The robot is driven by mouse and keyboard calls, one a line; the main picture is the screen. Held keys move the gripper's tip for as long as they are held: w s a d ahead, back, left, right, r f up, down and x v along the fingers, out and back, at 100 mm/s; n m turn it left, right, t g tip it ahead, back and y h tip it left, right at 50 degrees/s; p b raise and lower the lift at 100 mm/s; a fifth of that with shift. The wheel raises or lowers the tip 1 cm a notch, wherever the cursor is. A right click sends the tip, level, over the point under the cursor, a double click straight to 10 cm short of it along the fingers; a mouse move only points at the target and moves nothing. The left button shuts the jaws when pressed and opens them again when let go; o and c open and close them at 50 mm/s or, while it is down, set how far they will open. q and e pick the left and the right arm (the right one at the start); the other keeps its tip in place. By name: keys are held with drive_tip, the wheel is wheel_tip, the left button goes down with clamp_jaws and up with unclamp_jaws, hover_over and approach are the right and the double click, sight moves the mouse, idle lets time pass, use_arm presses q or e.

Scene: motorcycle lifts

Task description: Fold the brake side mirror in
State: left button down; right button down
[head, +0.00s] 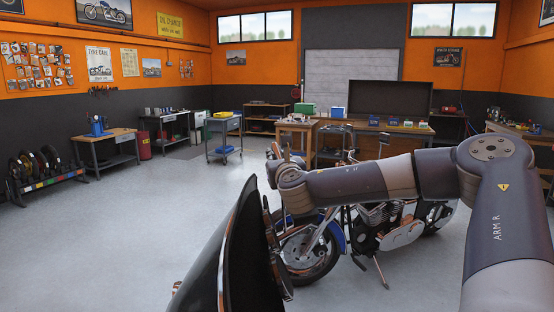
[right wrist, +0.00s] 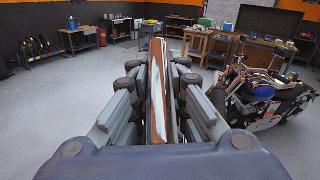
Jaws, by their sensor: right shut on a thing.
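The mirror (right wrist: 158,85) shows in the right wrist view as a narrow, shiny upright shape with orange and white reflections, seen nearly edge-on. My right gripper (right wrist: 160,72) is shut on it, with a finger on each side. In the head view a large glossy dark shape (head: 232,255), seemingly the mirror up close, stands at the bottom centre. It hides much of my right gripper (head: 274,240), which is just behind its right edge. The mirror's stem and mount cannot be made out. My left gripper is not in view.
A blue and chrome motorcycle (head: 380,225) stands beyond my right arm, on its side stand. A blue cart (head: 223,130), workbenches (head: 107,137) and a tire rack (head: 45,180) stand further back. The grey floor (head: 130,230) at left is clear.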

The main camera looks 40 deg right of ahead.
drive_tip(key=shift+s+d+f+m+g+h+b, duration=0.1)
drive_tip(key=shift+s+d+m+g+h+b, duration=0.15)
drive_tip(key=shift+m+h+b, duration=0.25)
drive_tip(key=shift+s+d+f+m+g+h+b, duration=0.15)
drive_tip(key=shift+d+m+g+h+b, duration=0.1)
drive_tip(key=shift+m+h+b, duration=0.2)
drive_tip(key=s+d+m+g+h+b, duration=0.3)
drive_tip(key=s+m+g+h+b, duration=0.3)
drive_tip(key=m+g, duration=0.6)
drive_tip(key=shift+s+d+f+b, duration=0.25)
drive_tip(key=shift+s+b, duration=0.05)
drive_tip(key=shift+s, duration=0.75)
drive_tip(key=shift+m, duration=0.25)
drive_tip(key=c, duration=1.6)
unclamp_jaws()
drive_tip(key=shift+o, duration=0.2)
drive_tip(key=shift+s, duration=0.1)
